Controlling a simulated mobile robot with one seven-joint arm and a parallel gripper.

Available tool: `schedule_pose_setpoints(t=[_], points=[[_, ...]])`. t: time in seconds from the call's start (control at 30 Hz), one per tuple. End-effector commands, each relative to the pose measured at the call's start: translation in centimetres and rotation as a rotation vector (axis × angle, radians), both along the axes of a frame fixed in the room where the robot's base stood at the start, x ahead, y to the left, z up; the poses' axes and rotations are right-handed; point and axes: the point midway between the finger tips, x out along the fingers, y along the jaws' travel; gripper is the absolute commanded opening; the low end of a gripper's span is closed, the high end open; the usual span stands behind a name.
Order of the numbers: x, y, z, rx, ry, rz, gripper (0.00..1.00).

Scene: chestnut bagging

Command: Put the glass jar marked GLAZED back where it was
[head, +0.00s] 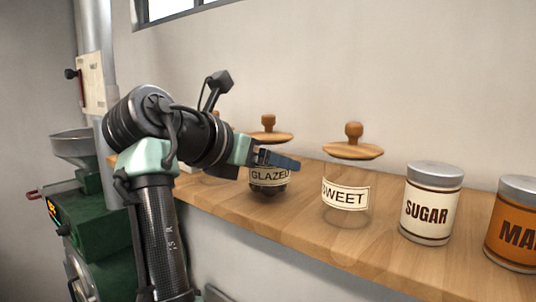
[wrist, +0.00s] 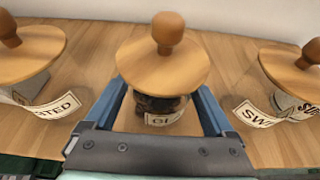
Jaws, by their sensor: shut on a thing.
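The glass jar marked GLAZED (head: 268,190) stands upright on the wooden shelf, dark contents inside and a round wooden lid with a knob on top. In the wrist view the jar (wrist: 158,104) is centred below its lid, its label partly visible. My gripper (head: 284,162) reaches it from the left in the head view, with its blue fingers on either side of the jar below the lid. It is shut on the jar. The jar's base looks to be on or very near the shelf; I cannot tell whether it touches.
The SWEET jar (head: 345,194) stands to the right, then a SUGAR tin (head: 432,204) and an orange tin (head: 514,226). A jar with a label ending in TED (wrist: 48,108) stands left, mostly behind my arm in the head view. A green machine (head: 95,232) is below left.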

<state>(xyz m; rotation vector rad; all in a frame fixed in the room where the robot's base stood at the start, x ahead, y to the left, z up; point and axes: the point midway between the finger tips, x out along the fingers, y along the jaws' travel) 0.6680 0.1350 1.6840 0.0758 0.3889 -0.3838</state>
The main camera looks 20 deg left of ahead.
Motion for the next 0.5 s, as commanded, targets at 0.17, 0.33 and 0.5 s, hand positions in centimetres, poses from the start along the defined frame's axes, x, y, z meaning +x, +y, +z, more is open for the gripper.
schedule_pose_setpoints(t=[0.17,0.33,0.5], points=[[-0.03,0.02,0.13,0.001,-0.005,0.000,0.06],[-0.01,0.02,-0.20,0.000,-0.004,0.001,0.06],[0.00,0.03,-0.32,0.000,0.001,0.000,1.00]])
